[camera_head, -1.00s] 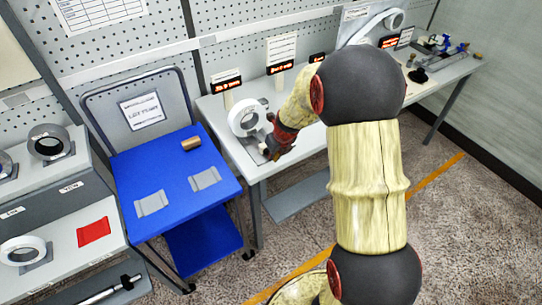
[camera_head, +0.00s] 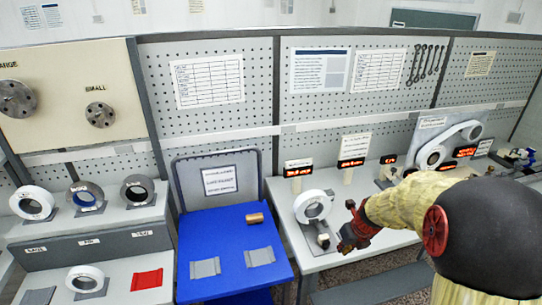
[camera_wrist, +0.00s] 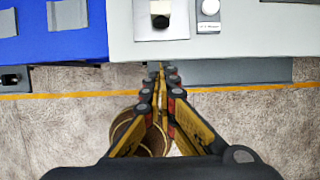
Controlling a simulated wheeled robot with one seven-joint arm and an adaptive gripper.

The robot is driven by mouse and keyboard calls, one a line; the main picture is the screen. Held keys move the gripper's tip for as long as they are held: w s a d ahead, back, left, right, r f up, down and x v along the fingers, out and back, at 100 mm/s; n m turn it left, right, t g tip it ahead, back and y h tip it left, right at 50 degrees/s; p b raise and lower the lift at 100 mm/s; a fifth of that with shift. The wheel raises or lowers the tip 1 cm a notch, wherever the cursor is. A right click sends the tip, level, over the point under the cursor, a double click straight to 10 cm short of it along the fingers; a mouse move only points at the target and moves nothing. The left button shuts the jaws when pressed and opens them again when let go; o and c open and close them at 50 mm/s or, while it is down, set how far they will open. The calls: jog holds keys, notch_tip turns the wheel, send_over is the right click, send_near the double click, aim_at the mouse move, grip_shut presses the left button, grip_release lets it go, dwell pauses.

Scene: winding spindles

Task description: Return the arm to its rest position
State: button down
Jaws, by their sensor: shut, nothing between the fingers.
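My gripper (camera_head: 352,232) is at the front of the grey workbench in the head view, by the white ring and a small black-and-white block. In the wrist view my gripper (camera_wrist: 159,68) points toward the bench edge. Its fingers are together with nothing between them. My arm, cream with black joints, reaches in from the lower right of the head view.
A blue cart (camera_head: 217,280) with a copper cylinder (camera_head: 255,219) and grey pads stands left of the workbench (camera_head: 315,262). A white ring (camera_head: 313,207) stands on the bench. A shelf with rings (camera_head: 137,191) is at the far left. Open floor shows below the bench edge in the wrist view.

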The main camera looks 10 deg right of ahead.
jog(key=s+a+r+n+g, duration=0.1)
jog(key=s+a+r+n, duration=0.15)
jog(key=s+n, duration=0.6)
jog(key=s+a+r+n+g, duration=0.1)
jog(key=s+a+r+n, duration=0.2)
jog(key=n, duration=1)
jog(key=s+a+r+n+t, duration=0.3)
jog(key=s+a+r+n, duration=0.9)
jog(key=r+n, duration=0.2)
jog(key=shift+s+r+t, duration=0.25)
jog(key=shift+r+t, duration=0.05)
